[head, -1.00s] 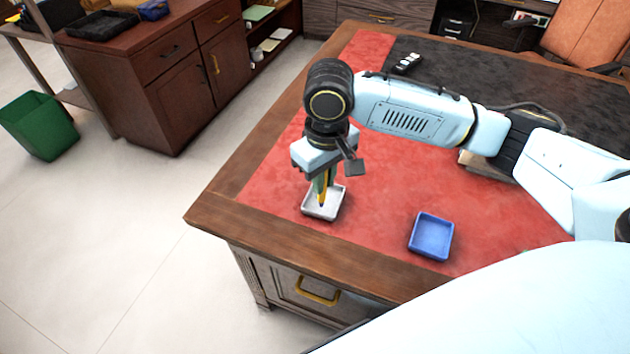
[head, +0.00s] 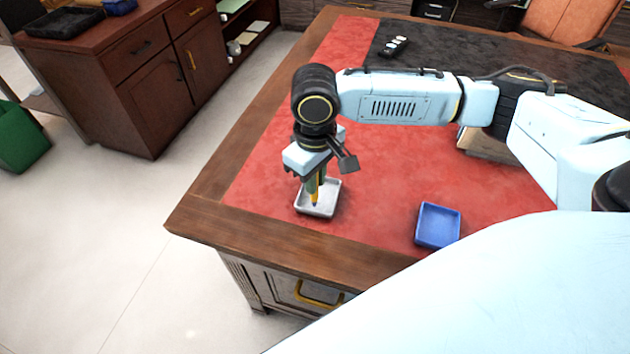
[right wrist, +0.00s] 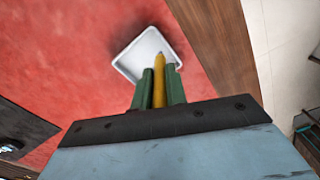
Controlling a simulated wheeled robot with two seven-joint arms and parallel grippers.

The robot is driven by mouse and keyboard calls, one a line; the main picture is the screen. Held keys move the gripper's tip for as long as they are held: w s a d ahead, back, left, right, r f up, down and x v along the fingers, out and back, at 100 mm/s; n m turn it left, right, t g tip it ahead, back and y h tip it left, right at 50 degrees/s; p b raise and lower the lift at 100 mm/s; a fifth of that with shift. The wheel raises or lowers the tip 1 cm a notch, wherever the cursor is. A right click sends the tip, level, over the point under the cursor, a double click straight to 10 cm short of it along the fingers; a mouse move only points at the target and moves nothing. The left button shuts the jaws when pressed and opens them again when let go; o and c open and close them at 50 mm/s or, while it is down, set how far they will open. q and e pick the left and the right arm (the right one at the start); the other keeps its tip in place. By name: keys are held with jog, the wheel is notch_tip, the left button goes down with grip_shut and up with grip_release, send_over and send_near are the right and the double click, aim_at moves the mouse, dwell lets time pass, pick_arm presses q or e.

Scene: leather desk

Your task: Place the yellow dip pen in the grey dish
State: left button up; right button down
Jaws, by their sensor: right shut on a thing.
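The yellow dip pen (head: 315,197) is held in my right gripper (head: 316,186), pointing down. In the right wrist view the pen (right wrist: 159,88) sits between the two green fingers of the gripper (right wrist: 159,88), its tip over the dish. The grey dish (head: 329,207) lies on the red desk mat near the desk's left front corner; it also shows in the right wrist view (right wrist: 135,56). The pen tip is over or inside the dish; I cannot tell whether it touches the bottom. My left gripper is not in view.
A blue dish (head: 438,226) lies on the red mat (head: 390,175) to the right of the grey dish. A dark device with white buttons (head: 394,46) lies at the back. A boxy object (head: 487,146) is partly hidden behind my right arm. The mat between the dishes is clear.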

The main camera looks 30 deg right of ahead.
jog(key=shift+f, duration=0.2)
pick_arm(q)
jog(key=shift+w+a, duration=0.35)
pick_arm(e)
jog(key=c, duration=1.8)
grip_release()
jog(key=shift+f, duration=0.15)
jog(key=o, duration=0.4)
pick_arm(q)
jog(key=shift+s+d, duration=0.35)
